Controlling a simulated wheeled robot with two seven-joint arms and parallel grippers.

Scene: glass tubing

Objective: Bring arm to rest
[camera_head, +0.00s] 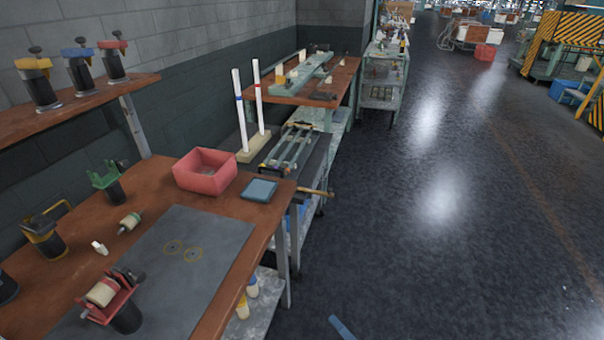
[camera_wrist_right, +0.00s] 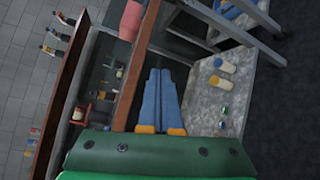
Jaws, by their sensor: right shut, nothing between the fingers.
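My right gripper (camera_wrist_right: 160,74) is shut and empty in the right wrist view, its two blue fingers lying side by side with yellow at their bases. In the head view only a blue tip of my right gripper (camera_head: 340,325) shows at the bottom edge, over the dark floor and to the right of the workbench (camera_head: 240,270). It is apart from the bench and touches nothing that I can see. The rest of the right arm is out of the head view. My left gripper is not in view.
On the bench are a dark mat (camera_head: 205,245), a red bin (camera_head: 205,172), a blue pad (camera_head: 259,190) and a red holder with a pale roll (camera_head: 112,297). Bottles (camera_wrist_right: 222,66) stand on the grey lower shelf. The floor (camera_head: 430,250) to the right is clear.

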